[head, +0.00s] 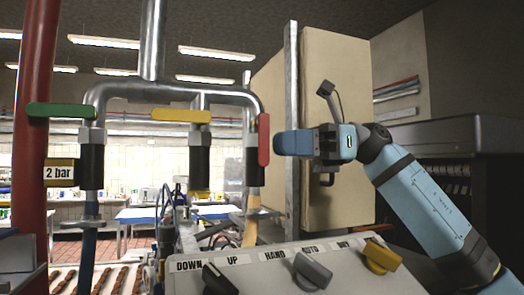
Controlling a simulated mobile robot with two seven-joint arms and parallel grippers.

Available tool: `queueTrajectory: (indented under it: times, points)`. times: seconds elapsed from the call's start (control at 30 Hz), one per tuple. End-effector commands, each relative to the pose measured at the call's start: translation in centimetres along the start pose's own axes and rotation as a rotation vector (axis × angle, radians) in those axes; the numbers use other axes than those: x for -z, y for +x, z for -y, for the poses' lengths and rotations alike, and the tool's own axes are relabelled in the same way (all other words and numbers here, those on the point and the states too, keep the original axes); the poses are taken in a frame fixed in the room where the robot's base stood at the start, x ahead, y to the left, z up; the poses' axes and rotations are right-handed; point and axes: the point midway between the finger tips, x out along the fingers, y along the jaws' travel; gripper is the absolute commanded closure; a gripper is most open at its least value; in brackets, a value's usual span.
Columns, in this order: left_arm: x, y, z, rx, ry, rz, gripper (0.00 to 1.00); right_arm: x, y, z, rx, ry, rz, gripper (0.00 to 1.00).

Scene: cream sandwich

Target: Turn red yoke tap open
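The red tap handle (263,139) stands upright at the right end of the steel pipe yoke (180,92), above a black sleeve. My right gripper (284,143) comes in from the right, level with the handle, its blue fingertips just right of it. Whether they touch it I cannot tell. The fingers overlap from this side, so their opening is hidden. The green handle (60,110) and the yellow handle (181,115) on the other two branches lie horizontal. My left gripper is not in view.
A control panel (270,272) with several knobs stands in the foreground below. A vertical metal post (291,60) and a beige cabinet (335,80) are behind my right gripper. A thick red pipe (32,140) and a "2 bar" sign (60,172) are at left.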

Motion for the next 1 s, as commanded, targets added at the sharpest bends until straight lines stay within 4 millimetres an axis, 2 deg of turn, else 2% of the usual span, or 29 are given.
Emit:
queueTrajectory:
  times: [0.03,0.2,0.4,0.57,1.0]
  points:
    - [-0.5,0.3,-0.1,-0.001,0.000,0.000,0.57,0.3,-1.4,0.1,0.005,0.000,0.000,0.82]
    - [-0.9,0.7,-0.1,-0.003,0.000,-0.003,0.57,0.2,-5.0,0.1,0.004,0.000,0.001,0.82]
    - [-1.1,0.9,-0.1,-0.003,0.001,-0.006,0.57,0.1,-7.4,0.0,0.001,0.001,-0.001,0.82]
    - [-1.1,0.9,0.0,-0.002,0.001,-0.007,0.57,0.0,-8.1,0.0,0.000,0.000,0.000,0.82]
    - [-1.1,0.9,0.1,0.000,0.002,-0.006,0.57,0.0,-8.0,0.0,0.000,0.000,0.000,0.82]
